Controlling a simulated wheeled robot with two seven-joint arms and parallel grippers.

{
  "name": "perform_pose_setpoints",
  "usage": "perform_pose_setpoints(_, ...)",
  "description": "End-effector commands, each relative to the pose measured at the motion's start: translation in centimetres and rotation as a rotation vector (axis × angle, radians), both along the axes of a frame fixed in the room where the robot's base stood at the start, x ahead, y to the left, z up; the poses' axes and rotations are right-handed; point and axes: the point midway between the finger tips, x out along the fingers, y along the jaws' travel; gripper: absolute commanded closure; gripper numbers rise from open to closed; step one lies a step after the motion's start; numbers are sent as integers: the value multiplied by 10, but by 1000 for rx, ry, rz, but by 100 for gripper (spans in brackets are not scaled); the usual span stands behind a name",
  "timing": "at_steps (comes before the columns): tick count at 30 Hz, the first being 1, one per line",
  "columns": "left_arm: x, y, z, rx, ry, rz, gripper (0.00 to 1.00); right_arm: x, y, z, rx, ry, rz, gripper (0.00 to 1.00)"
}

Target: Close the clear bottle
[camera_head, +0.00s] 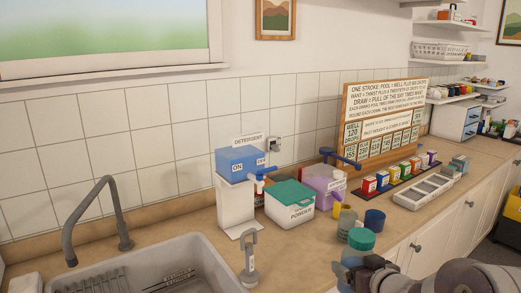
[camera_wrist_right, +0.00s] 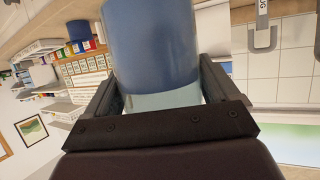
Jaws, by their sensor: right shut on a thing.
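I cannot tell whether the cap is fully seated. My right gripper (camera_head: 359,276) reaches in from the lower right and is shut on the bottle's body. In the right wrist view the bottle (camera_wrist_right: 152,45) fills the space between the two fingers of the right gripper (camera_wrist_right: 160,88), blue with a pale clear band near the palm. The cap is not visible there. My left gripper is not in view.
A sink (camera_head: 185,255) with a tap (camera_head: 112,220) is at the left. A blue-topped detergent dispenser (camera_head: 237,180), a green-lidded powder box (camera_head: 290,205) and a purple container (camera_head: 325,183) stand behind. A dark blue cup (camera_head: 375,220) and an olive bottle (camera_head: 346,222) are close behind the clear bottle.

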Motion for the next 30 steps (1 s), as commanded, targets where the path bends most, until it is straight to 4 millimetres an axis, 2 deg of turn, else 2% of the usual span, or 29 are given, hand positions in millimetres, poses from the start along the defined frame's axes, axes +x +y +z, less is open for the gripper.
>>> perform_pose_setpoints(1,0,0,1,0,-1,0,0,4,1,13,-2,-13,10,67)
perform_pose_setpoints(3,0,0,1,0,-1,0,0,9,0,23,-1,-13,1,67)
perform_pose_setpoints(4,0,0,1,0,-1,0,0,10,0,21,-2,-9,-11,67)
perform_pose_setpoints(11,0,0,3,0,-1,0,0,9,1,-14,3,-3,-92,67)
perform_pose_setpoints(17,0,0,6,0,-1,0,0,-4,4,-68,1,1,-181,67)
perform_pose_setpoints(24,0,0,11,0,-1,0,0,-45,16,-151,-6,4,-256,67)
perform_pose_setpoints(27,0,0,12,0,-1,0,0,-58,25,-173,-5,-1,-245,67)
perform_pose_setpoints(30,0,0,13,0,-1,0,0,-65,34,-184,-4,-5,-227,67)
